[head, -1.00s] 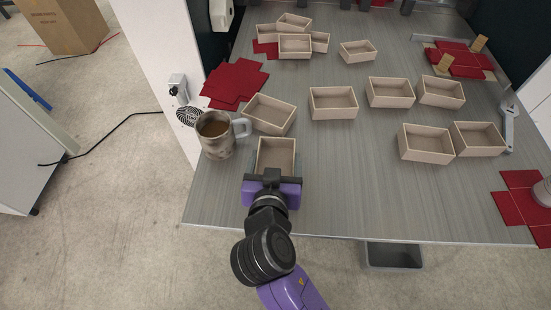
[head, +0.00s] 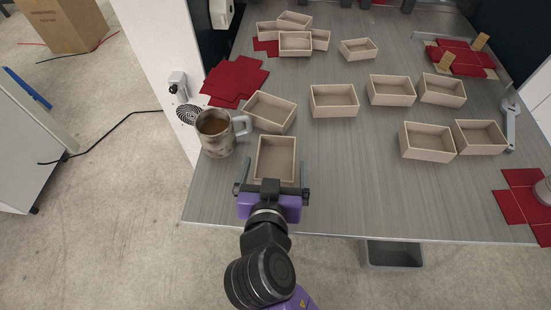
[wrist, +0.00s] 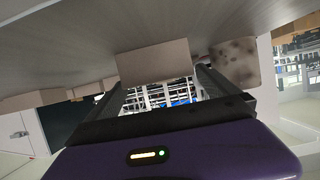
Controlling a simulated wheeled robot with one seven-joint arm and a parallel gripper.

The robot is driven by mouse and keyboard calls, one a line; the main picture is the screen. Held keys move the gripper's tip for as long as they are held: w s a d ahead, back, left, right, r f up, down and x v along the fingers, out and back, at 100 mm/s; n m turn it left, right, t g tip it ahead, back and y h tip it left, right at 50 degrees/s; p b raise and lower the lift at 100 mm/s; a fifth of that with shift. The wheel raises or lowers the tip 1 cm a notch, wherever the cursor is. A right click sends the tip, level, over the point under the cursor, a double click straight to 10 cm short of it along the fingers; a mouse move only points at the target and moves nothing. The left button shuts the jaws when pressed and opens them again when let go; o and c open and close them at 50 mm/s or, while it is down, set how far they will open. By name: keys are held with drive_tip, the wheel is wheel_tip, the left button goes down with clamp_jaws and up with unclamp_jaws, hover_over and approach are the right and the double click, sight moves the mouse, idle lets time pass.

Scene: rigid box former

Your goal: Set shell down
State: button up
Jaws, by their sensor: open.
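The nearest shell, an open beige box (head: 275,158), stands on the grey table (head: 340,200) near its front left edge. It also shows in the wrist view (wrist: 155,62), just beyond the fingers. My gripper (head: 275,176) is open at the box's front side, with one finger out past each side wall. No finger appears to press on the box. In the wrist view the two fingers (wrist: 157,92) are wide apart with clear space between them and the box.
A speckled mug (head: 214,133) stands close left of the box. Another box (head: 269,111) sits just behind, tilted in angle. Several more boxes (head: 334,100) fill the middle and back. Red flat blanks (head: 234,80) lie at left. The table front right of my gripper is clear.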

drive_tip(key=v, duration=0.8)
drive_tip(key=shift+s+r+b, duration=0.1)
drive_tip(key=shift+s+b, duration=0.05)
drive_tip(key=shift+b, duration=0.2)
drive_tip(key=a+r+n+t+y, duration=0.1)
drive_tip(key=a+r+n+y, duration=0.2)
drive_tip(key=a+n+y, duration=0.25)
drive_tip(key=s+d+f+m+h, duration=0.2)
drive_tip(key=s+d, duration=0.9)
drive_tip(key=d, duration=0.2)
drive_tip(key=s+d+f+m+h, duration=0.3)
drive_tip(key=s+d, duration=0.8)
drive_tip(key=d, duration=0.3)
drive_tip(key=shift+d+f, duration=0.3)
drive_tip(key=shift+f, duration=0.05)
